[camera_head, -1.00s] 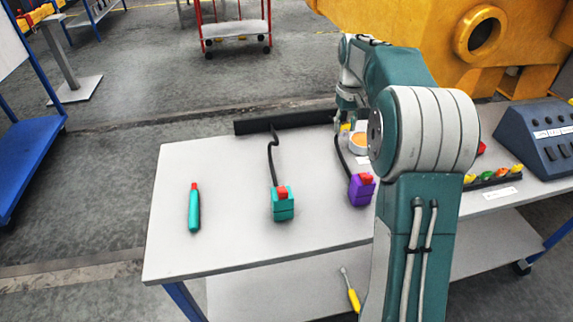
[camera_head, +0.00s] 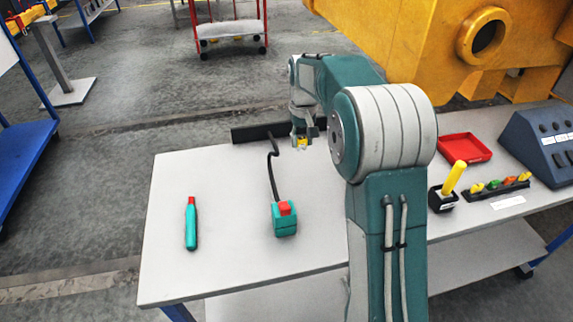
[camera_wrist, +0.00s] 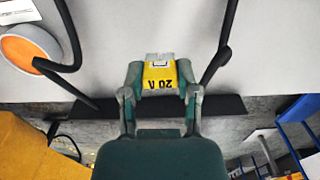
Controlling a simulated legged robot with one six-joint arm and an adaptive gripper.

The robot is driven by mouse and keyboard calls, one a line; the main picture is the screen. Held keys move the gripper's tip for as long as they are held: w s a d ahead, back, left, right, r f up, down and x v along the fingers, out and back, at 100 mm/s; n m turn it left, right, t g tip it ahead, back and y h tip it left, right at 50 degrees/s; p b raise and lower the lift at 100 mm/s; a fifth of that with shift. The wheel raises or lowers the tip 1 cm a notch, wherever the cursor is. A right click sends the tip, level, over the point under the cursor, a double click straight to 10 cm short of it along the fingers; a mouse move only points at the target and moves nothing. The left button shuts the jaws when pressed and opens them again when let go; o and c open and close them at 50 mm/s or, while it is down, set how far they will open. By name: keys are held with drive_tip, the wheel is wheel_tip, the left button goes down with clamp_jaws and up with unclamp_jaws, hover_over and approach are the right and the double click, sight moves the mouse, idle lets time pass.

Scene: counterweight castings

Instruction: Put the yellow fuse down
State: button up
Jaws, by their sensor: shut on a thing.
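The yellow fuse (camera_wrist: 160,74) shows in the wrist view with "20 A" printed on it and a pale metal end. My gripper (camera_wrist: 162,78) is shut on it, with one finger on each side. In the head view the yellow fuse (camera_head: 301,142) shows small below my gripper (camera_head: 304,137), over the far part of the white table (camera_head: 225,170). I cannot tell whether the fuse touches the tabletop.
A teal block with a red top (camera_head: 284,219) has a black cable leading to the dark rail (camera_head: 256,133). A teal red-tipped tool (camera_head: 191,224) lies at left. A red tray (camera_head: 465,148) is at right. The wrist view shows an orange-topped round thing (camera_wrist: 25,48).

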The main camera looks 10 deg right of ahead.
sight(286, 173)
drive_tip(key=a+f, duration=0.1)
drive_tip(key=f, duration=0.1)
drive_tip(key=a+f, duration=0.2)
drive_tip(key=shift+w, duration=0.15)
drive_tip(key=shift+w+a+f, duration=0.1)
drive_tip(key=shift+a+f, duration=0.1)
drive_tip(key=shift+f, duration=0.5)
drive_tip(key=shift+s+a+f, duration=0.1)
drive_tip(key=shift+a+f, duration=0.05)
drive_tip(key=shift+f, duration=0.6)
drive_tip(key=shift+w+a+f, duration=0.1)
drive_tip(key=shift+a+f, duration=0.1)
drive_tip(key=shift+f, duration=0.5)
drive_tip(key=shift+f, duration=0.1)
drive_tip(key=o, duration=0.9)
drive_tip(key=shift+o, duration=0.2)
